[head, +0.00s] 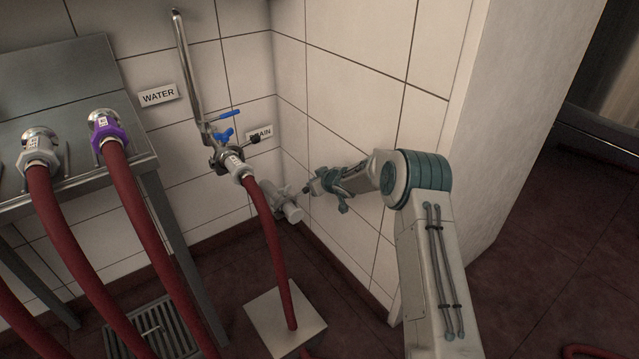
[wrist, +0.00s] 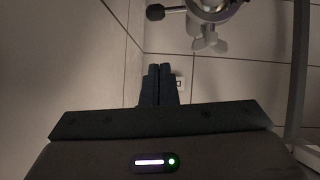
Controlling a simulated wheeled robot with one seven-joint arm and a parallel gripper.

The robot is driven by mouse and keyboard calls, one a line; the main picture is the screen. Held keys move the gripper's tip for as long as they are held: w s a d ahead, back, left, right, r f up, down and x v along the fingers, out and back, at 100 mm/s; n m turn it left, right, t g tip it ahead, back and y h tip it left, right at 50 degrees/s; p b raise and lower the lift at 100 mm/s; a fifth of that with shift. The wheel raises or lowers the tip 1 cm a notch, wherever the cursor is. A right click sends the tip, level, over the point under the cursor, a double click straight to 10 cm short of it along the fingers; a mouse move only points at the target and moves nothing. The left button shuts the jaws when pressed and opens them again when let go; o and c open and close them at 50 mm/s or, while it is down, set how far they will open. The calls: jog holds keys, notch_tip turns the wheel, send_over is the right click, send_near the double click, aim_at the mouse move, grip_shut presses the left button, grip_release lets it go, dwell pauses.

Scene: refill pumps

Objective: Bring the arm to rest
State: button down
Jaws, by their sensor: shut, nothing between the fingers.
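My arm (head: 430,265) rises from the lower right and bends left at a teal joint, in front of the tiled wall. My gripper (head: 307,189) is at its left end, to the right of the drain valve assembly (head: 228,158) and apart from it. In the wrist view the two dark fingers of my gripper (wrist: 158,70) lie side by side, shut with nothing between them. Metal fittings of the valve assembly (wrist: 212,10) show at the top of that view, beyond the fingers.
A red hose (head: 272,240) hangs from the valve to a pale block (head: 262,327) on the floor. A metal bench (head: 75,75) with two hose couplings, one with a purple collar (head: 107,131), stands at left. A wall corner (head: 500,130) is right of my arm.

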jog(key=s+d+r+m+h+p, duration=0.15)
jog(key=s+d+r+p, duration=0.4)
jog(key=r, duration=0.55)
jog(key=s+d+r+m+g+h+p, duration=0.1)
jog(key=s+d+r+h+p, duration=0.4)
jog(key=r, duration=0.6)
jog(key=s+d+r+m+p, duration=0.2)
jog(key=s+d+r+p, duration=0.15)
jog(key=s+r, duration=0.55)
jog(key=s+d+r+m+g+p, duration=0.1)
jog(key=s+d+r+p, duration=0.15)
jog(key=s+r, duration=0.25)
jog(key=s+d+r+m+g+h+p, duration=0.1)
jog(key=s+r+p, duration=0.25)
jog(key=s, duration=0.25)
jog(key=s+d+r+m+g+p, duration=0.1)
jog(key=s+d+r+p, duration=0.1)
jog(key=s+r, duration=0.35)
jog(key=s+r+g+p, duration=0.1)
jog(key=s+r+p, duration=0.1)
jog(key=s, duration=0.6)
jog(key=s+r+m+g+y+p, duration=0.1)
jog(key=s+p, duration=0.3)
jog(key=s, duration=0.4)
jog(key=shift+a+r+g, duration=0.2)
jog(key=shift+r+g, duration=0.2)
jog(key=shift+r, duration=0.3)
